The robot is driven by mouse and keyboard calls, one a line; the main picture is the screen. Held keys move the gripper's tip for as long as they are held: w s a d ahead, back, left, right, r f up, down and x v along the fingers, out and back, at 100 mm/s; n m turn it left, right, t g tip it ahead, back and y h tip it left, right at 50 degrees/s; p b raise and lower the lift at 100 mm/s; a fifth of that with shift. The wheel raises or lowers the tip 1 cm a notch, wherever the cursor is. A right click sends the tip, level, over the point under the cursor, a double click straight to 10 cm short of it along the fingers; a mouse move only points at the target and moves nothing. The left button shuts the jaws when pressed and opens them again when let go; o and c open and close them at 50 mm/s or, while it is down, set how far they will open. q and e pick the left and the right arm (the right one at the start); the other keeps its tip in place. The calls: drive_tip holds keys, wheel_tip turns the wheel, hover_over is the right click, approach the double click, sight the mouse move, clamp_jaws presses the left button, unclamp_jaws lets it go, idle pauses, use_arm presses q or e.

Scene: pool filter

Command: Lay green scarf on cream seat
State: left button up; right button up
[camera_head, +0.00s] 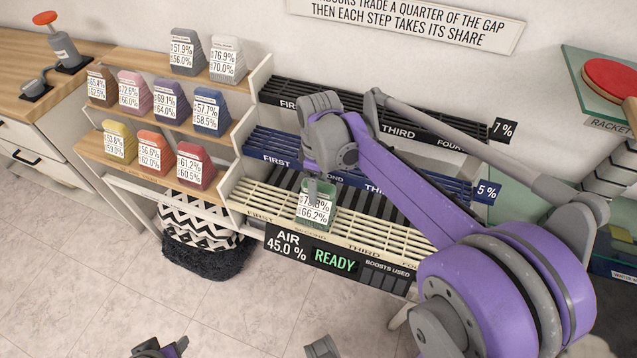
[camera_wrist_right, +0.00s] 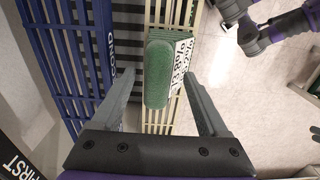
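The green scarf (camera_head: 317,200) is a small folded block with a white percentage label. It stands on the cream seat (camera_head: 365,232), the lowest slatted rack, between the FIRST and THIRD marks. In the right wrist view the scarf (camera_wrist_right: 158,75) lies between the spread fingers of my right gripper (camera_wrist_right: 155,82), with a gap on each side.
A blue rack (camera_head: 270,143) and a black rack (camera_head: 290,92) rise behind the cream one. Several coloured blocks, such as the red one (camera_head: 195,166), stand on wooden shelves at the left. A display (camera_head: 335,262) reads AIR 45.0 % READY. A patterned basket (camera_head: 200,235) stands below.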

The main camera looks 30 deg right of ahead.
wheel_tip(320, 180, up, 11)
drive_tip(key=p, duration=0.1)
drive_tip(key=shift+p, duration=0.3)
